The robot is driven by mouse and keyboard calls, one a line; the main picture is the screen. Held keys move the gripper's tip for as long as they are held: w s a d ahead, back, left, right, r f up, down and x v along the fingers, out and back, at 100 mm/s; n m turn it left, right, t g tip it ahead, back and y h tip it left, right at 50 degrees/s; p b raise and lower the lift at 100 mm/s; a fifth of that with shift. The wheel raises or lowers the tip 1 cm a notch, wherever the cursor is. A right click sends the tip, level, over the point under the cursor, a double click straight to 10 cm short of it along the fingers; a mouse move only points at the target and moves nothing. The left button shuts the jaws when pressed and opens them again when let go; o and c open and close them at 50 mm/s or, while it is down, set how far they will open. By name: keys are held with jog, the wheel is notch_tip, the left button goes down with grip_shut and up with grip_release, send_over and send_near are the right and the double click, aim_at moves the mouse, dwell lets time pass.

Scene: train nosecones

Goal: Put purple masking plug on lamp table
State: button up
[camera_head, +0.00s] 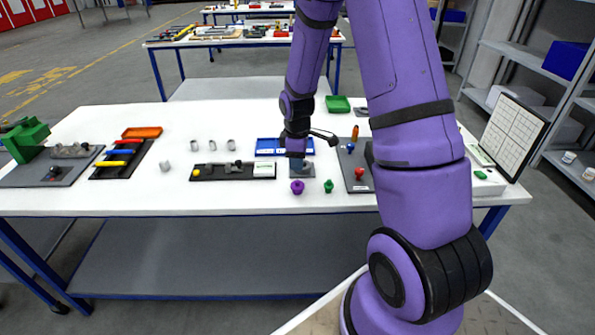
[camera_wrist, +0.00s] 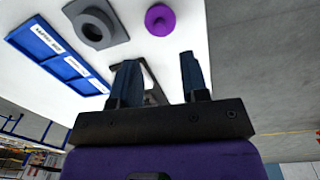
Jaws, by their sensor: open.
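The purple masking plug (camera_head: 297,187) stands on the white table near its front edge, left of a small green plug (camera_head: 328,186). In the wrist view the purple plug (camera_wrist: 160,20) shows at the top, beyond the fingertips and apart from them. My gripper (camera_head: 297,152) is over the middle of the white table, behind the plug. In the wrist view my gripper (camera_wrist: 160,62) has its two fingers apart with nothing held between them. I cannot tell which table is the lamp table.
The white table (camera_head: 110,190) holds a blue labelled tray (camera_head: 268,147) and a grey square fixture with a round opening (camera_wrist: 97,25). A black board (camera_head: 215,172) and an orange tray (camera_head: 142,132) lie to the left. Another table with tools (camera_head: 240,42) stands behind. Bare white surface lies around the plug.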

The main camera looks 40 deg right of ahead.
jog(key=s+a+r+m+t, duration=0.15)
jog(key=s+a+r, duration=0.3)
jog(key=r, duration=0.75)
jog(key=s+a+r+m+t, duration=0.1)
jog(key=s+a+r+m, duration=0.3)
jog(key=r, duration=0.7)
jog(key=s+a+r+m+t, duration=0.1)
jog(key=s+r, duration=0.3)
jog(key=s, duration=0.4)
jog(key=s+a+r+m+t, duration=0.1)
jog(key=s+a+r+m, duration=0.2)
jog(key=s, duration=0.6)
jog(key=shift+r, duration=0.85)
